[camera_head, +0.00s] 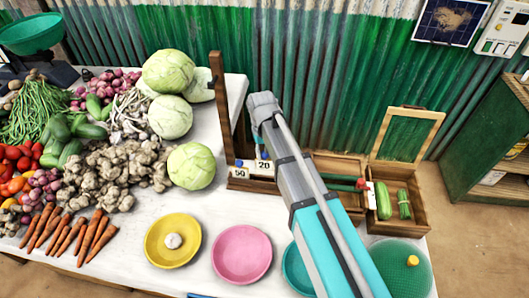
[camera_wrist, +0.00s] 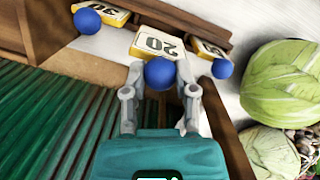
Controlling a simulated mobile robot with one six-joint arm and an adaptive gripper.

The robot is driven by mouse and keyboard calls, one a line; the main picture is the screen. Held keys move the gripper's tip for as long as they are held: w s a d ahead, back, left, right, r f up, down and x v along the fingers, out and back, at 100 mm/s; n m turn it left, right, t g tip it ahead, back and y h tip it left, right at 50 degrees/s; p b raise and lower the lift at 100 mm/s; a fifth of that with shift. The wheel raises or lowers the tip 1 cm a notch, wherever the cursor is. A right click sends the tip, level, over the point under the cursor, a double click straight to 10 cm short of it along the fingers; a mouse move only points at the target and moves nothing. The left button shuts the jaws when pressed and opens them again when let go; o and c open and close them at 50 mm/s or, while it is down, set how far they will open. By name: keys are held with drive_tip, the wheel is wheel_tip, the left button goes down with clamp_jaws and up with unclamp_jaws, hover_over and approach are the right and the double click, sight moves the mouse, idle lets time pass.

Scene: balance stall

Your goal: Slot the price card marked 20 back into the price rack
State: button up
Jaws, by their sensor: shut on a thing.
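The price card marked 20 (camera_wrist: 158,45) is white and yellow with a blue ball knob (camera_wrist: 159,74). My gripper (camera_wrist: 158,80) is shut on that knob. In the head view the card (camera_head: 264,166) shows at the rack's front, slightly higher than the card marked 50 (camera_head: 241,174). The wooden price rack (camera_head: 237,183) stands on the white table, with a tall post at its left. In the wrist view the 20 card lies between two other knobbed cards. I cannot tell whether its lower edge is in the slot. My arm hides the rack's right part.
A card marked 30 (camera_wrist: 100,13) and another card (camera_wrist: 209,51) flank the held one. Cabbages (camera_head: 191,166) lie left of the rack. A yellow plate (camera_head: 172,252) and pink plate (camera_head: 242,266) are in front. An open wooden box (camera_head: 410,213) stands at right.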

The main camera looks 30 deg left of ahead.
sight(264, 158)
drive_tip(key=shift+f+b, duration=2.6)
drive_tip(key=shift+f, duration=0.2)
drive_tip(key=o, duration=1.1)
drive_tip(key=shift+c, duration=0.2)
drive_tip(key=shift+o, duration=0.3)
drive_tip(key=shift+o, duration=1.3)
drive_tip(key=shift+r, duration=0.15)
drive_tip(key=shift+r+p, duration=3.4)
drive_tip(key=shift+p, duration=0.1)
